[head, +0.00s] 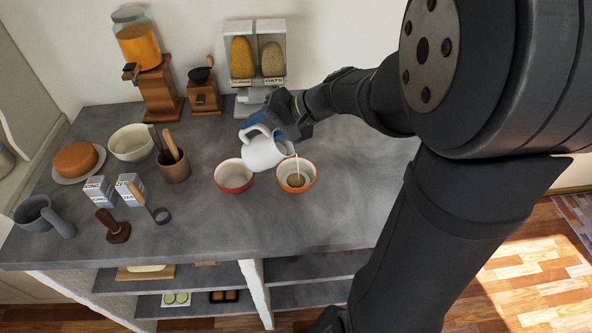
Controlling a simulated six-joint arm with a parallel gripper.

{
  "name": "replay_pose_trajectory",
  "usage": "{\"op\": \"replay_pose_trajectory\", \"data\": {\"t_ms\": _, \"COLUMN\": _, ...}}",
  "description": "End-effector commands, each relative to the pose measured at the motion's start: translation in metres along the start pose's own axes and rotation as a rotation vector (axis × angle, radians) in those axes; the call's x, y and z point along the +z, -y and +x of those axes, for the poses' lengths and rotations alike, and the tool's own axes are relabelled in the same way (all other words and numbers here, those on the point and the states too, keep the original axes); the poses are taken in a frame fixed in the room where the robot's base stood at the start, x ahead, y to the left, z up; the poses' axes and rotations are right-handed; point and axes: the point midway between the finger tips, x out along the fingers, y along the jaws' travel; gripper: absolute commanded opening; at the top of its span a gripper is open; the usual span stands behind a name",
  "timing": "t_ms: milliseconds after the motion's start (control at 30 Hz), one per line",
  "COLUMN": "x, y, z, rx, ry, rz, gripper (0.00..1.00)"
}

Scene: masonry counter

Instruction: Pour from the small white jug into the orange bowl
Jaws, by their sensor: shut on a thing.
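My gripper (272,128) is shut on the small white jug (262,153), apparently at its handle side, and holds it above the counter. The jug is tilted with its mouth to the right. A thin pale stream falls from its lip into the orange bowl (297,190), which stands below and to the right. A small brownish pool shows in the bottom of that bowl. The fingertips are partly hidden behind the jug and its handle.
A red bowl (233,188) stands just left of the orange bowl, below the jug. A wooden utensil pot (174,170), cream bowl (131,143) and cartons (131,189) stand farther left. A cereal dispenser (257,60) stands behind. The counter front (270,225) is clear.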

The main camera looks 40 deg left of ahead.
Motion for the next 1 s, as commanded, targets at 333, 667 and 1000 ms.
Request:
{"op": "replay_pose_trajectory", "data": {"t_ms": 333, "x": -0.0001, "y": 0.0006, "z": -0.0012, "rx": -0.012, "ry": -0.001, "rz": -0.001, "gripper": 0.01}}
{"op": "replay_pose_trajectory", "data": {"t_ms": 667, "x": -0.0001, "y": 0.0011, "z": -0.0022, "rx": -0.023, "ry": -0.001, "rz": 0.000, "gripper": 0.01}}
{"op": "replay_pose_trajectory", "data": {"t_ms": 1000, "x": -0.0002, "y": 0.0014, "z": -0.0034, "rx": -0.033, "ry": -0.002, "rz": -0.001, "gripper": 0.01}}
